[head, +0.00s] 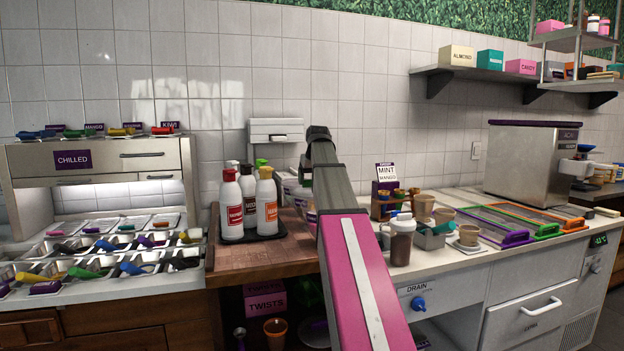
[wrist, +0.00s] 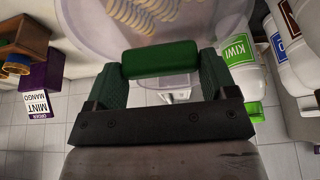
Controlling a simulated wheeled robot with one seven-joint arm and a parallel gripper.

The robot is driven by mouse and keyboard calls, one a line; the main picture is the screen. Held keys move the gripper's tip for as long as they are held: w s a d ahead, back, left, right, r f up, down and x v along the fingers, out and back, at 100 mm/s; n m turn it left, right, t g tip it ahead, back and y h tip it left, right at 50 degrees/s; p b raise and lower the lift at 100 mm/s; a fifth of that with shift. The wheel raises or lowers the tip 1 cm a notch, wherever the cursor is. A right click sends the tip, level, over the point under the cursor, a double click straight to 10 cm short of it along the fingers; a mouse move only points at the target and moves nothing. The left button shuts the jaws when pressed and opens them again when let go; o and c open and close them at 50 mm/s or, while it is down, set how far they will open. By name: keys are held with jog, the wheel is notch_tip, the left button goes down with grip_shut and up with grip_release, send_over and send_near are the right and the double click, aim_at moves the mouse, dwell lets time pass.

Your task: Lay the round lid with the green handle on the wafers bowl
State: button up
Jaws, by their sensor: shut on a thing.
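In the wrist view my gripper (wrist: 162,66) is shut on the green handle (wrist: 160,59) of the round lid. The lid (wrist: 90,32) is clear and faintly purple, and it spreads out beyond the fingers. Several pale ridged wafers (wrist: 140,14) show through or past it at the top of the wrist view. The bowl's rim is hard to tell from the lid, so I cannot tell whether they touch. In the head view my arm hides the gripper and most of that area.
White bottles stand close by on a dark tray (head: 252,232). A purple Mint/Mango order box (head: 385,187) stands right of my arm, among cups and a shaker (head: 402,240). Chilled topping trays (head: 95,262) fill the left. The front of the wooden board (head: 250,262) is clear.

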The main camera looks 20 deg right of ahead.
dwell(0.3)
jog(key=o, duration=0.9)
jog(key=shift+r, duration=0.1)
jog(key=shift+r, duration=3.4)
jog(key=shift+s, duration=0.1)
